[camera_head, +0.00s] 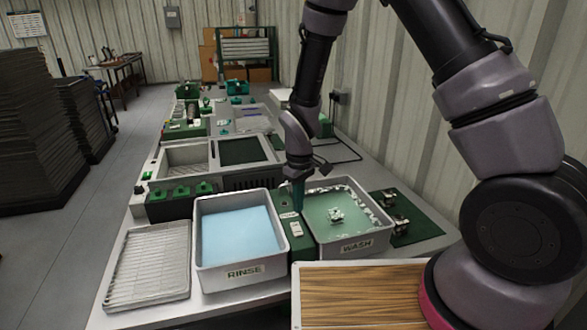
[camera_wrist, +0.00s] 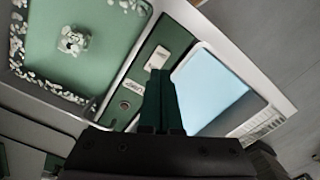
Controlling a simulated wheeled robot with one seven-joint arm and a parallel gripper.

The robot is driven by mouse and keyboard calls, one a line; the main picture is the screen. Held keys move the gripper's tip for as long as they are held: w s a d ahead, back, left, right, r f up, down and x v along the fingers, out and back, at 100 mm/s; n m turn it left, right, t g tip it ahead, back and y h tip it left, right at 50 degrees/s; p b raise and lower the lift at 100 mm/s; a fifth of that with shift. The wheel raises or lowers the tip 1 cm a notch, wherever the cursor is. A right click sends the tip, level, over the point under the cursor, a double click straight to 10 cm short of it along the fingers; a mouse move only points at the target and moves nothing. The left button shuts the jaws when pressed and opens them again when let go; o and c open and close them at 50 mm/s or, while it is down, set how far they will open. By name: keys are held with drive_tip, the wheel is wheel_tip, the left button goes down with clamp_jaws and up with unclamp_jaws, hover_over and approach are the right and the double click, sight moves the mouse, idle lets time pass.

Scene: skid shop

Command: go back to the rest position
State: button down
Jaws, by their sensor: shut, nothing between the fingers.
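My gripper (camera_head: 298,196) hangs from my arm over the bench, near the back left corner of the wash tub. It points down, and its fingers are together with nothing between them. In the wrist view the closed green fingers (camera_wrist: 162,105) lie over the strip between the two tubs. The wash tub (camera_head: 377,207) holds green liquid with foam along its edges. A small whitish-green object (camera_head: 336,214) sits in that liquid, and it also shows in the wrist view (camera_wrist: 72,42).
The rinse tub (camera_head: 199,240) with blue liquid stands left of the wash tub. A wire rack (camera_head: 150,265) lies left of it. A wooden board (camera_head: 350,296) is in front. A green mat with small metal parts (camera_head: 402,226) lies right. Green fixtures stand farther back.

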drive_tip(key=w+d+r+m+t+y, duration=0.1)
drive_tip(key=d+r+m+t, duration=0.15)
drive_tip(key=d+r, duration=0.7)
drive_tip(key=d+r+m+t+y, duration=0.1)
drive_tip(key=d+r+m, duration=0.25)
drive_tip(key=r, duration=1.25)
drive_tip(key=s+d+r+m+t, duration=0.2)
drive_tip(key=s+d+r+m, duration=0.1)
drive_tip(key=s+d+r, duration=0.2)
drive_tip(key=s+d+r+m+t, duration=0.1)
drive_tip(key=s+d+r+m, duration=0.3)
drive_tip(key=s+r, duration=0.4)
drive_tip(key=shift+s+d+r+t, duration=0.25)
drive_tip(key=shift+d+t, duration=0.1)
